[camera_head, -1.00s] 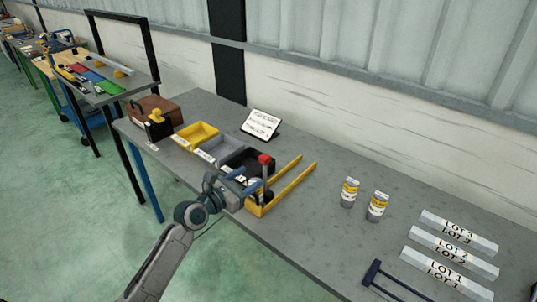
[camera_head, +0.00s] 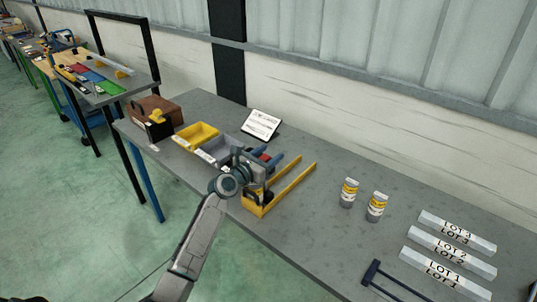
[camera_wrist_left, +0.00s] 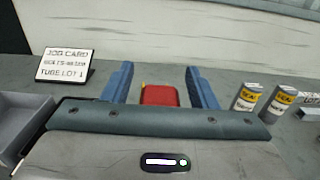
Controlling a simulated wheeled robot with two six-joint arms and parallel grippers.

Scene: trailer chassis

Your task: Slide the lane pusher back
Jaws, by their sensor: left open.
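The yellow-railed lane (camera_head: 290,183) lies on the grey bench, its two rails running towards the wall. The red knob (camera_head: 263,156) of the lane pusher shows past my left gripper (camera_head: 257,157); the pusher's post and base are mostly hidden by my arm. In the left wrist view the red knob (camera_wrist_left: 160,96) sits between the two blue fingers of my left gripper (camera_wrist_left: 160,82). The fingers are open, with a visible gap on each side of the knob. My right gripper is not in view.
A yellow bin (camera_head: 196,134), a grey bin (camera_head: 223,149) and a brown case (camera_head: 155,107) stand left of the lane. A job card (camera_head: 261,124) stands behind. The bench between is clear.

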